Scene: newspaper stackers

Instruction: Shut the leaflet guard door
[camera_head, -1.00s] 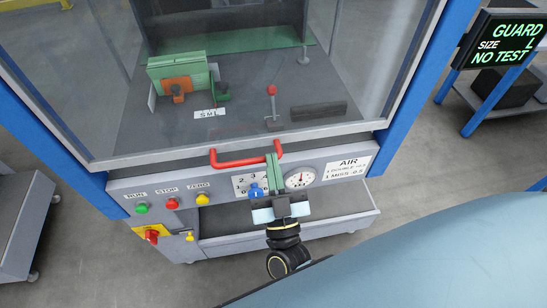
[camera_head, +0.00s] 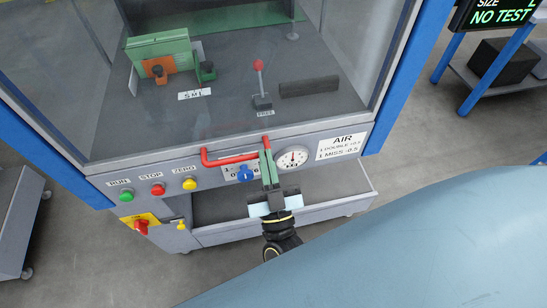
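The leaflet guard door (camera_head: 250,75) is the clear panel on the machine's front, with a grey lower edge (camera_head: 190,147) and a red bar handle (camera_head: 228,159). Its lower edge is close above the control panel. My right gripper (camera_head: 266,157) reaches in from below. Its green fingers lie side by side with almost no gap, crossing the handle near its right end. They seem to touch the handle, but the contact itself is hidden. My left gripper is not in view.
The control panel carries green (camera_head: 126,196), red (camera_head: 158,189) and yellow (camera_head: 190,183) buttons, a blue knob (camera_head: 244,174) and a gauge (camera_head: 292,158). An open tray (camera_head: 330,201) juts out below. Blue posts (camera_head: 402,85) flank the door. A side table (camera_head: 520,95) stands right.

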